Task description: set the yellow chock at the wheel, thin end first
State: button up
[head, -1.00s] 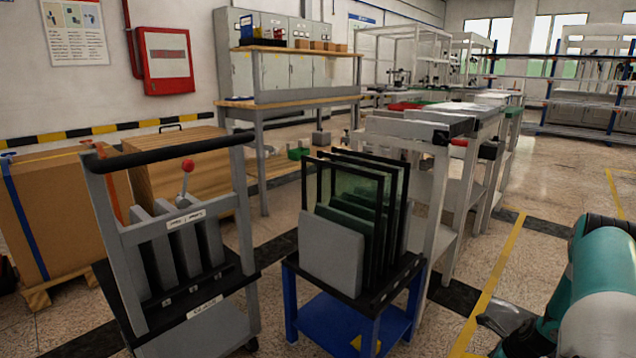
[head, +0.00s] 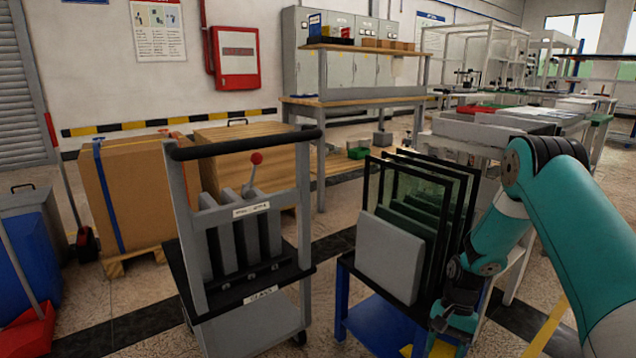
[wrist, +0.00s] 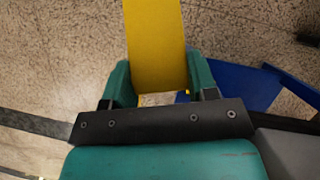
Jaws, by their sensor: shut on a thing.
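The yellow chock (wrist: 155,40) is between the two green fingers of my gripper (wrist: 160,78) in the wrist view, and the gripper is shut on it. Its far end runs out of the top of that view. In the head view my gripper (head: 450,318) is low at the right side of the blue cart (head: 378,326), with yellow of the chock (head: 443,348) just below it. A black caster wheel (head: 300,338) shows under the grey cart (head: 245,325). No wheel of the blue cart is visible in the head view.
The blue cart carries a rack of dark-framed glass panes (head: 425,200) and a grey block (head: 388,258), close beside my arm. A small yellow patch (head: 406,350) shows low at the blue cart. A strapped brown box (head: 125,200) stands on a pallet at the left.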

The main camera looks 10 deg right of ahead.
jog(key=w+a+r+n+g+h+b, duration=0.1)
jog(key=w+a+n+h+b, duration=0.15)
jog(key=a+n, duration=0.25)
jog(key=w+a+r+n+h+b, duration=0.1)
jog(key=w+a+r+n, duration=0.15)
jog(key=a+n, duration=0.3)
jog(key=s+r+p, duration=0.4)
jog(key=r+p, duration=1.3)
jog(key=p, duration=0.2)
jog(key=s+r+p, duration=0.4)
jog(key=r+p, duration=1.3)
jog(key=p, duration=0.2)
jog(key=shift+a+r+m+p, duration=0.2)
jog(key=shift+r+m+p, duration=0.05)
jog(key=shift+m+p, duration=0.2)
jog(key=shift+s+f+g, duration=0.1)
jog(key=shift+g, duration=0.2)
